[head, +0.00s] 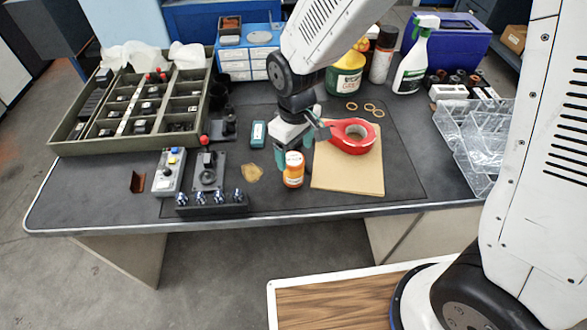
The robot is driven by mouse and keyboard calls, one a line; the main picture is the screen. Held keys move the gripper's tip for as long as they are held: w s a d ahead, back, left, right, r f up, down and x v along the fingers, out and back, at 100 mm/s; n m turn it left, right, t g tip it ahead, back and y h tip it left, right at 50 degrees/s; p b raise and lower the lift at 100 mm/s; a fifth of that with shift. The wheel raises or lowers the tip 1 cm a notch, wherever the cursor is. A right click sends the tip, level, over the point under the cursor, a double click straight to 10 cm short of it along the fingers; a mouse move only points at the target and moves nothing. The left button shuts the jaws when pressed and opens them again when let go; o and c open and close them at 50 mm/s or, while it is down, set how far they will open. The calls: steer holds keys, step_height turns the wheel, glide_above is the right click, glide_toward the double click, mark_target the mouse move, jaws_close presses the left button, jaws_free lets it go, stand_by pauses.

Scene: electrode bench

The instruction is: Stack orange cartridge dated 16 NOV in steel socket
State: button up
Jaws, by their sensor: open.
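An orange cartridge (293,170) with a pale label stands upright on the dark bench mat, left of the tan pad. Its date is too small to read. My gripper (289,155) is open, pointing down just behind and above the cartridge, with a teal fingertip close by. I cannot tell whether the fingers are around the cartridge or touching it. A dark block (212,208) near the bench's front edge carries a row of several shiny metal pieces (220,197). I cannot tell whether one of them is the steel socket.
A teal box (258,134) and control boxes (169,173) stand left. A compartment tray (77,148) fills the back left; clear bins (470,150) stand right. Bottles stand behind.

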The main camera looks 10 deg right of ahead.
mark_target(294, 169)
steer(key=f, duration=0.8)
steer(key=shift+w+a, duration=0.15)
steer(key=shift+w, duration=0.05)
steer(key=c, duration=1.3)
steer(key=shift+r, duration=0.1)
